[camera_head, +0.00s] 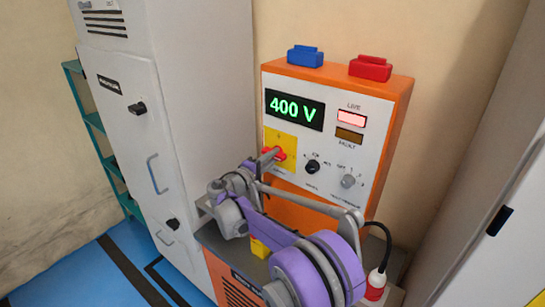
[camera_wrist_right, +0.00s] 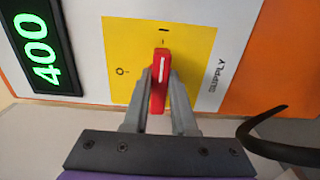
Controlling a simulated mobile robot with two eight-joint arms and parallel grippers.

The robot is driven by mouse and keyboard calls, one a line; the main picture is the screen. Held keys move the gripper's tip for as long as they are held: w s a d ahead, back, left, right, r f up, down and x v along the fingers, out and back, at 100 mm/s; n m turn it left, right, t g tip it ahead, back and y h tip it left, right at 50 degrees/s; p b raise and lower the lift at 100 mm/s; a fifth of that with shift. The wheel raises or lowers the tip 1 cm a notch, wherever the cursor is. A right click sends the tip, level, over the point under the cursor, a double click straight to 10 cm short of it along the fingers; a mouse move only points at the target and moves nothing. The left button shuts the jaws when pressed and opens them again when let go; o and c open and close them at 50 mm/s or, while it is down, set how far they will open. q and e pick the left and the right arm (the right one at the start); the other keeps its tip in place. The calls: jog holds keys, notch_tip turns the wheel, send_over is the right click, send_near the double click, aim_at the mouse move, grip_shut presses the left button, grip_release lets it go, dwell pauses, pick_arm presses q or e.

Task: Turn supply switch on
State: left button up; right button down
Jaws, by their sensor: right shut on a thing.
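The supply switch is a red rotary handle (camera_wrist_right: 159,80) on a yellow plate (camera_wrist_right: 194,45) marked SUPPLY. My right gripper (camera_wrist_right: 160,88) is shut on the handle, with one finger on each side. The handle's white line points toward the bar-shaped mark, and the O mark is off to its left in the right wrist view. In the head view the handle (camera_head: 281,155) sits on the orange and white control panel (camera_head: 312,148), with my right gripper (camera_head: 271,156) reaching it from the left. My left gripper is not in view.
The display (camera_head: 295,109) reads 400 V. The LIVE lamp (camera_head: 351,119) looks brightly lit and the FAULT lamp (camera_head: 348,135) dull. A black knob (camera_head: 312,167) and a grey knob (camera_head: 348,181) sit right of the switch. A grey cabinet (camera_head: 125,115) stands at left.

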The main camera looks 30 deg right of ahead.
dwell(0.5)
jog(key=c, duration=0.7)
grip_release()
jog(key=shift+a, duration=0.1)
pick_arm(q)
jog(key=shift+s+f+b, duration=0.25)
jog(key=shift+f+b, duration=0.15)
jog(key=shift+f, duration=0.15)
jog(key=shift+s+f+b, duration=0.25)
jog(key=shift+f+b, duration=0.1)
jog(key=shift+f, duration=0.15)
pick_arm(e)
jog(key=v, duration=1)
jog(key=shift+s+a, duration=0.15)
jog(key=shift+a, duration=0.2)
